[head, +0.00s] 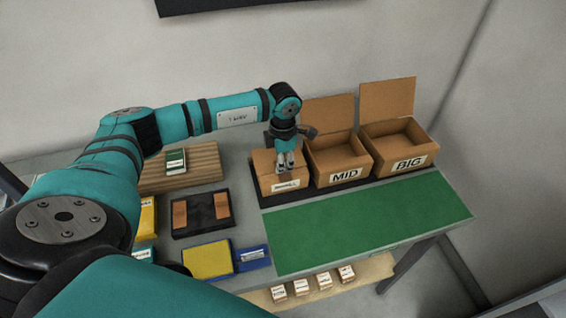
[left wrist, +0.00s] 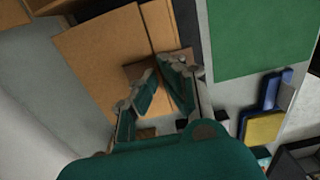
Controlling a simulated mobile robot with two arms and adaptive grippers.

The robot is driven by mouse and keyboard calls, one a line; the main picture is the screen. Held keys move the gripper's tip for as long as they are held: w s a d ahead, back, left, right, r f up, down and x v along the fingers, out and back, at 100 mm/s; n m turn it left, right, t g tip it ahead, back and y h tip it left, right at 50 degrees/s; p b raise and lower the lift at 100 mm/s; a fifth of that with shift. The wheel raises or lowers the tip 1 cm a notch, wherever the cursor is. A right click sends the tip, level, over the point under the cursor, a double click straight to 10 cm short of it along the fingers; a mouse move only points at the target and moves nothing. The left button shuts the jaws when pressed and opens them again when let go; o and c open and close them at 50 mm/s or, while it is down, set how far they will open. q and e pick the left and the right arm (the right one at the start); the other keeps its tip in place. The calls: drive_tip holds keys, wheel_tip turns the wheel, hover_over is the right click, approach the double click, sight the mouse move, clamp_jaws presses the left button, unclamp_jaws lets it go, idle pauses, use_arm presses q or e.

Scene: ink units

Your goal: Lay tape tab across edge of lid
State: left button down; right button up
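The small box (head: 262,167) is at the left of the row, with its lid down. My left gripper (head: 285,163) is directly over it, pointing down. In the left wrist view, a brown tape tab (left wrist: 138,71) lies at the edge of the cardboard lid (left wrist: 95,55), under the fingertips of my left gripper (left wrist: 159,68). The fingers converge with a narrow gap. I cannot tell whether they pinch the tab; they hide part of it. Two more brown tabs (head: 222,205) lie in a black tray (head: 202,229). My right gripper is not in view.
The MID box (head: 343,160) and BIG box (head: 403,150) stand open to the right with lids raised. A green mat (head: 365,225) lies clear in front. A yellow pad (head: 207,260), a blue item (head: 252,257) and a slatted board (head: 205,165) are at the left.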

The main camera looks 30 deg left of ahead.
use_arm(q)
drive_tip(key=c, duration=1.4)
unclamp_jaws()
drive_tip(key=shift+r+p, duration=2.05)
drive_tip(key=shift+r, duration=1.5)
drive_tip(key=shift+c, duration=0.3)
